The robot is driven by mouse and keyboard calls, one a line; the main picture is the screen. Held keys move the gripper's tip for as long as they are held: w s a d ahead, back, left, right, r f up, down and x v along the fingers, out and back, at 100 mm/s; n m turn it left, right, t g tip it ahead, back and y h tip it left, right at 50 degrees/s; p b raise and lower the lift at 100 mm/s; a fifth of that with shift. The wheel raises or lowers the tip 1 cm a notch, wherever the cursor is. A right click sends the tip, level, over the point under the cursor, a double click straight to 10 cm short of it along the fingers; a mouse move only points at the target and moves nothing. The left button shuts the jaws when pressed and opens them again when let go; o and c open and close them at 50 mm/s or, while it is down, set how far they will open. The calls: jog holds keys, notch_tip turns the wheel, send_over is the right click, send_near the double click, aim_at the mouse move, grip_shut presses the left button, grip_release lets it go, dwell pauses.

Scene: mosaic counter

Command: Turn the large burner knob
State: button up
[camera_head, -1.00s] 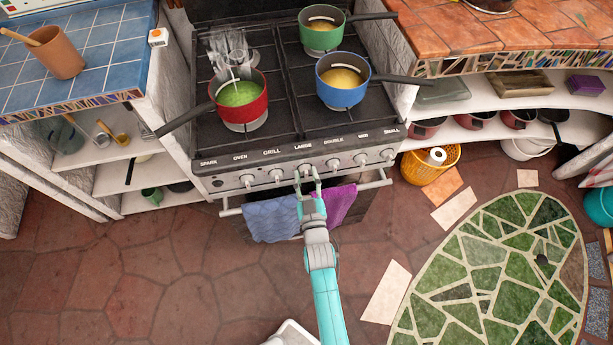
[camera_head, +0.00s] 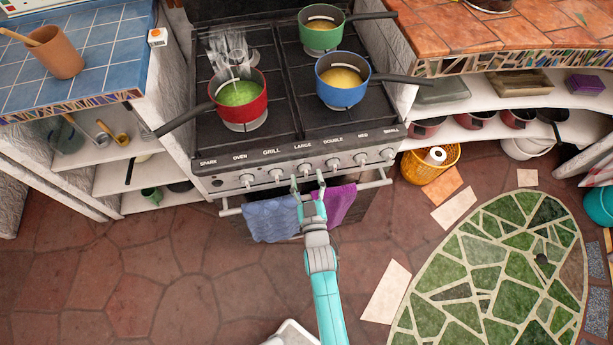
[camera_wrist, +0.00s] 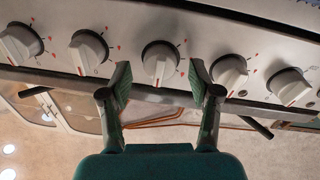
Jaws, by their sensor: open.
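The large burner knob (camera_head: 304,168) is a white round knob under the "LARGE" label on the stove's front panel. In the wrist view the knob (camera_wrist: 159,62) is in the middle, its grip ridge running roughly up and down. My gripper (camera_head: 306,177) is in front of it with the fingers spread. In the wrist view my gripper (camera_wrist: 160,72) has one fingertip on each side of the knob, with a visible gap on both sides. Nothing is held. I cannot tell exactly how far the tips reach along the knob's depth.
Similar knobs flank it, including the grill knob (camera_head: 275,175) and double knob (camera_head: 332,164). An oven rail (camera_head: 372,184) with a blue towel (camera_head: 271,219) and purple towel (camera_head: 341,203) runs below. A red pot (camera_head: 259,105), blue pot (camera_head: 342,96) and green pot (camera_head: 321,40) stand on top.

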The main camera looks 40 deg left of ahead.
jog(key=v, duration=1.1)
jog(key=shift+s+d, duration=0.1)
jog(key=shift+d, duration=0.05)
jog(key=s+d+r+m+t+h, duration=0.1)
jog(key=s+d+m+h, duration=0.25)
jog(key=d, duration=0.85)
jog(key=s+d+r+m+t+h, duration=0.1)
jog(key=s+d+r+m+h, duration=0.3)
jog(key=d, duration=0.8)
jog(key=s+d+r+m+h, duration=0.3)
jog(key=s+d+r+h, duration=0.3)
jog(key=s+d+r, duration=0.4)
jog(key=s+d, duration=0.1)
jog(key=s, duration=0.3)
jog(key=shift+s+d+r+m, duration=0.2)
jog(key=shift+d+r+m, duration=0.1)
jog(key=shift+d+m, duration=0.1)
